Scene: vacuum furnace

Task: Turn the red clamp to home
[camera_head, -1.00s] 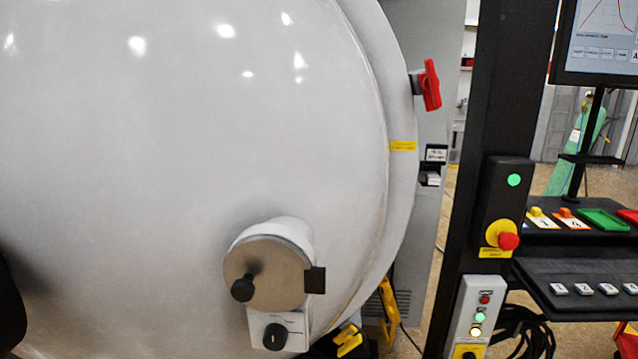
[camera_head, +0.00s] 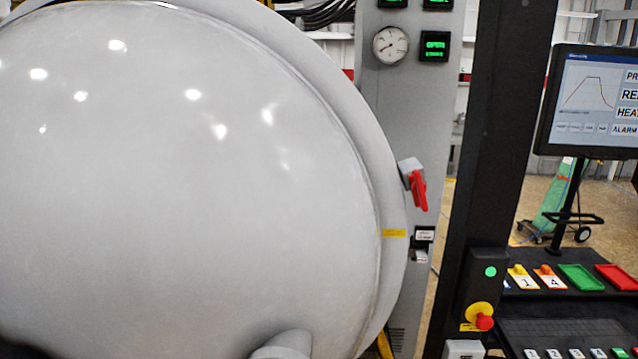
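The red clamp (camera_head: 418,190) is a red handle on a grey block at the right rim of the large round furnace door (camera_head: 200,190). It hangs almost straight down, tilted slightly, with its lower end to the right. A yellow label (camera_head: 394,233) sits on the door rim below it. Neither of my grippers shows in the head view, and nothing touches the clamp.
A grey cabinet with a round gauge (camera_head: 390,45) and green displays stands behind the door. A black post with a red emergency button (camera_head: 484,322) stands right of the clamp. A monitor (camera_head: 595,100) and a shelf with coloured trays (camera_head: 580,277) are farther right.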

